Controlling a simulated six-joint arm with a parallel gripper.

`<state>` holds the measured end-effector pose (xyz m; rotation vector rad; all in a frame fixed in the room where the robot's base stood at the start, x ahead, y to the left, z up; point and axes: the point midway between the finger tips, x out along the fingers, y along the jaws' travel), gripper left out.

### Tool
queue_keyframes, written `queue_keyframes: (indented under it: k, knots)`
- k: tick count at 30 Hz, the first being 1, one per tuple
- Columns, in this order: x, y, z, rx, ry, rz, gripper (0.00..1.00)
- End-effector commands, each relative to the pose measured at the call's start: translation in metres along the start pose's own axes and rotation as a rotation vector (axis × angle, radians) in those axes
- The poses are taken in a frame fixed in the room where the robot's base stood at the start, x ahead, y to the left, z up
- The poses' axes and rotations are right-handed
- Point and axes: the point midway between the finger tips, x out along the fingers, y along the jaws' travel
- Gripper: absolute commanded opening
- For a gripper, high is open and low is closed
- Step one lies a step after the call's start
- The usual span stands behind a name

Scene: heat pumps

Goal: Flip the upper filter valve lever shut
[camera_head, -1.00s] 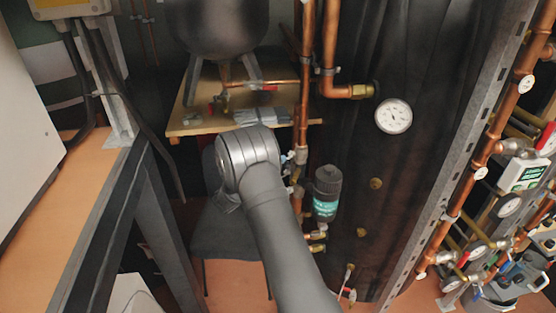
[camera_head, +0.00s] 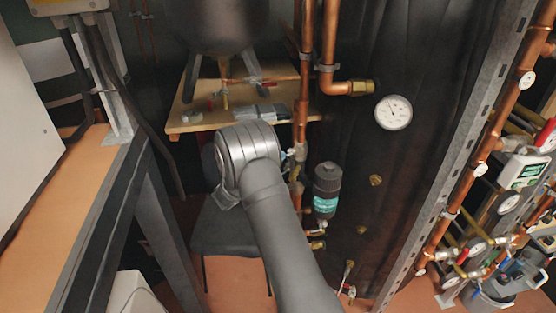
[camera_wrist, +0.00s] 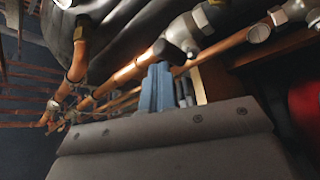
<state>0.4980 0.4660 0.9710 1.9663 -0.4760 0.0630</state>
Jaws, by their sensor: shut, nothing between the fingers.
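The filter (camera_head: 327,188), a dark canister with a green label, stands beside the copper pipes in the head view. Pipe fittings of the upper filter valve (camera_head: 298,170) show just left of it, partly covered by my arm. The lever and its angle cannot be made out there. In the wrist view, a grey metal fitting on a copper pipe (camera_wrist: 186,36) lies just beyond my gripper (camera_wrist: 158,72). The blue-grey fingers are together and empty, close to this pipe; contact cannot be judged. In the head view my wrist hides the fingers.
A wooden shelf (camera_head: 180,119) with a grey vessel above is behind my wrist. A round gauge (camera_head: 393,112) is on the dark cover at right. A metal rail (camera_head: 468,115) and more pipework stand farther right. A chair (camera_head: 225,232) is below, a bench (camera_head: 70,205) at left.

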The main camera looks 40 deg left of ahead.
Motion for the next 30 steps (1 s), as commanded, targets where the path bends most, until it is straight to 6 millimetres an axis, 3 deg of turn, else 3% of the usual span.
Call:
queue_keyframes:
  k: [4, 15, 21, 30]
  knots:
    - [0.003, 0.030, -0.019, 0.014, 0.004, 0.009, 0.00]
    - [-0.067, -0.005, -0.038, 0.013, 0.007, 0.011, 0.00]
    - [-0.082, -0.012, -0.042, 0.015, 0.006, 0.012, 0.00]
    - [-0.084, -0.013, -0.042, 0.015, 0.006, 0.013, 0.00]
